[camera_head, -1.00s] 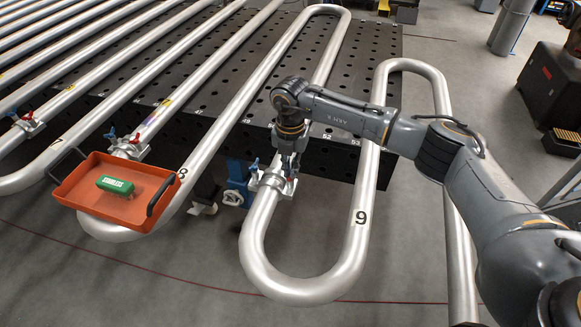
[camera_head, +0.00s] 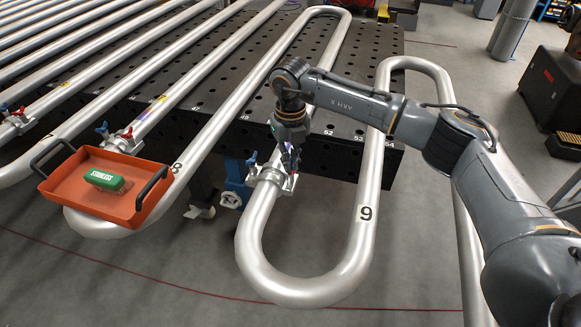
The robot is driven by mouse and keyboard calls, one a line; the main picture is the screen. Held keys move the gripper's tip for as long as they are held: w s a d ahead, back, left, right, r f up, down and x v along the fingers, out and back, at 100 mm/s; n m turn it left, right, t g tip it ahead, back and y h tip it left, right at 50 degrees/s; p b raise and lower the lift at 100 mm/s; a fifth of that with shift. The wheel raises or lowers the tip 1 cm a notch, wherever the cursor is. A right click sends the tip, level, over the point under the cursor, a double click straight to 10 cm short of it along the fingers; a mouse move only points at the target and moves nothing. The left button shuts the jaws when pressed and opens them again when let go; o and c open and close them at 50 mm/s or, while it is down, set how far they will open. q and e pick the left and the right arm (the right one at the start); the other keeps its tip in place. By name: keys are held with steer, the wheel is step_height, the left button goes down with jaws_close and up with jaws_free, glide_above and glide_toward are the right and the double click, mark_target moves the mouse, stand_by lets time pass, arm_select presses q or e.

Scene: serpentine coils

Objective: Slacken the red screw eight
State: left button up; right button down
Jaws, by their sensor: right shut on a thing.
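My right gripper (camera_head: 289,162) points down at the pipe clamp (camera_head: 268,177) on the left leg of the bend marked 9 (camera_head: 366,212). It is shut on a small red screw at the right side of this clamp; the fingers hide most of the screw. A blue screw (camera_head: 252,158) stands at the clamp's left side, free of the gripper. Another clamp (camera_head: 122,142), with a blue screw (camera_head: 102,129) and a red screw (camera_head: 127,133), sits on the pipe further left, behind the tray. The mark 8 (camera_head: 177,168) shows on the pipe beside the tray. My left gripper is not in view.
The perforated black table (camera_head: 232,150) lies under the pipes. Open grey floor lies in front.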

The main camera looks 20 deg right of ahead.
steer(key=n+b, duration=0.1)
steer(key=n, duration=0.1)
steer(key=n+b, duration=0.1)
steer(key=n, duration=0.1)
steer(key=n+b, duration=0.2)
steer(key=shift+f, duration=0.25)
steer(key=n+b, duration=0.1)
steer(key=n, duration=0.3)
steer(key=n+b, duration=0.1)
steer(key=n, duration=0.1)
steer(key=shift+s+n, duration=0.1)
steer(key=shift+n, duration=0.3)
steer(key=n+b, duration=0.1)
steer(key=n, duration=0.5)
steer(key=shift+b, duration=0.4)
steer(key=n, duration=0.4)
steer(key=shift+s, duration=0.1)
steer(key=shift+n+b, duration=0.35)
steer(key=shift+n, duration=1.45)
steer(key=c, duration=1.5)
jaws_free()
